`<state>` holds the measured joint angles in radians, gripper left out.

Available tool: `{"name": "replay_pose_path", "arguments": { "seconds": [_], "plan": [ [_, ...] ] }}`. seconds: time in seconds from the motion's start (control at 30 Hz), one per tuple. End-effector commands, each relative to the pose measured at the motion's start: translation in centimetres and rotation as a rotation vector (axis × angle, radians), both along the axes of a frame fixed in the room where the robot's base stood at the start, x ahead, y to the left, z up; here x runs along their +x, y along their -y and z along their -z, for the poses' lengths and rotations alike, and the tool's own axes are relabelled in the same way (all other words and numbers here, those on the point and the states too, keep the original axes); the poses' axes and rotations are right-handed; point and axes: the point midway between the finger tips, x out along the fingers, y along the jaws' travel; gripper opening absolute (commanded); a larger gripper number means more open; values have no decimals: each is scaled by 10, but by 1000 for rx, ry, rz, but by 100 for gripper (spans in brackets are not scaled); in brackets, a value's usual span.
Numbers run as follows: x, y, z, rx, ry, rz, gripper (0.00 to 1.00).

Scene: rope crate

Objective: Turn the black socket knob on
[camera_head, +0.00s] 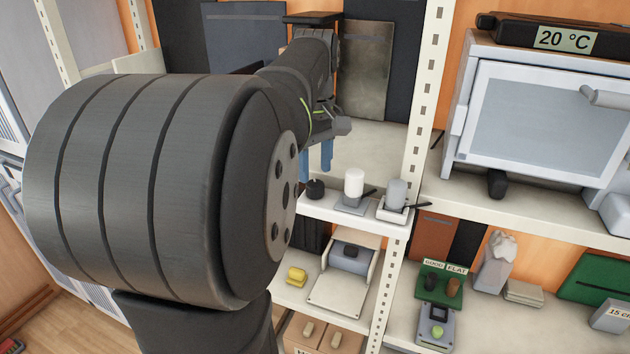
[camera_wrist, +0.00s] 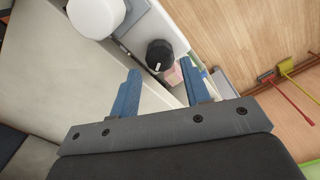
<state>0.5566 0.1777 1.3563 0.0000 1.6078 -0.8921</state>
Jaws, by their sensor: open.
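The black socket knob (camera_head: 315,188) sits at the left end of a white shelf ledge, left of a white knob and a grey knob. In the wrist view the round black knob (camera_wrist: 160,55) has a small light mark near its lower edge. My gripper (camera_head: 318,163) points down above the knob in the head view, its blue fingers apart. In the wrist view my gripper (camera_wrist: 160,68) is open and empty, with the knob between and just beyond the fingertips. I cannot tell whether a finger touches it. The socket's on or off marking is not readable.
The white knob (camera_head: 354,182) and grey knob (camera_head: 397,192) stand close to the right on the same ledge. A shelf upright (camera_head: 420,110) rises right of them. A lower shelf holds a yellow object (camera_head: 297,274) and a grey-topped device (camera_head: 350,260).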

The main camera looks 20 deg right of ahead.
Motion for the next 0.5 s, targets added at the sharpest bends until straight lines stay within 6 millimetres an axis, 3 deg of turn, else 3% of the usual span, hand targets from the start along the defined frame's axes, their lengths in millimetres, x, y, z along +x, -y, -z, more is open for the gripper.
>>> {"name": "replay_pose_path", "arguments": {
  "seconds": [0.2, 0.5],
  "plan": [
    [0, 0, 32, 1, -1, 0, 43],
    [0, 0, 42, -1, 0, 0, 43]
  ]
}}
